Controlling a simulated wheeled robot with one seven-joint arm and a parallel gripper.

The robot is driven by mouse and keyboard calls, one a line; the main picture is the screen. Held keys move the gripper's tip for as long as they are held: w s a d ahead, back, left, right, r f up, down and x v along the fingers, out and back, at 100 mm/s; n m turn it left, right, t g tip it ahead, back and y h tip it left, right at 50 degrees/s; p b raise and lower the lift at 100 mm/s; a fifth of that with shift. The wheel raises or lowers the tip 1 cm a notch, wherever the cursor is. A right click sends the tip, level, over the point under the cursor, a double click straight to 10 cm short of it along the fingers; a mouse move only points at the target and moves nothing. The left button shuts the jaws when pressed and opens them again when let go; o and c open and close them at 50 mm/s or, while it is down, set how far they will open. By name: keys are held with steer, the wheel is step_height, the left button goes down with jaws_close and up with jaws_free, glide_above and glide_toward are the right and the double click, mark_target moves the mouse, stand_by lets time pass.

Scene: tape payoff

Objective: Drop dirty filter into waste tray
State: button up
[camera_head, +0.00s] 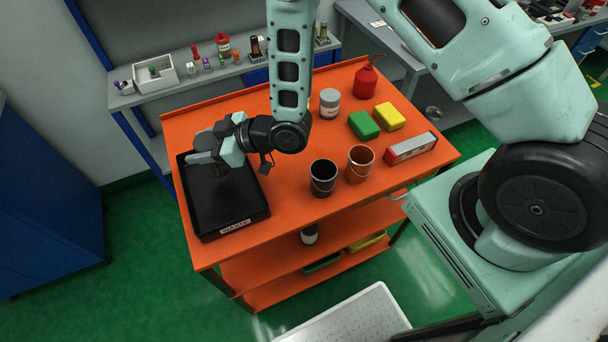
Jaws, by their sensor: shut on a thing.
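The black waste tray (222,233), with a label reading WASTE on its front rim, lies at the left end of the orange cart top. My gripper (207,159) is over the back part of this tray. It is shut on a dark, brownish thing (217,171), which I take to be the dirty filter. The filter shows only in part against the black tray, and my fingers hide the rest. I cannot tell whether it touches the tray floor.
A dark can (323,178) and a copper-coloured can (360,163) stand right of the tray. Behind them are a grey-lidded jar (329,103), a green block (363,125), a yellow block (389,116) and a red bottle (366,81). A red-and-grey box (411,148) lies at the right.

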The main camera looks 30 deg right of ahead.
steer(key=shift+f+b, duration=1.65)
steer(key=shift+f, duration=1.2)
steer(key=o, duration=1.1)
steer(key=shift+s, duration=0.1)
steer(key=b+v, duration=0.2)
steer(key=v, duration=0.5)
steer(key=shift+d+b, duration=0.2)
steer(key=shift+b, duration=0.1)
steer(key=shift+r, duration=0.15)
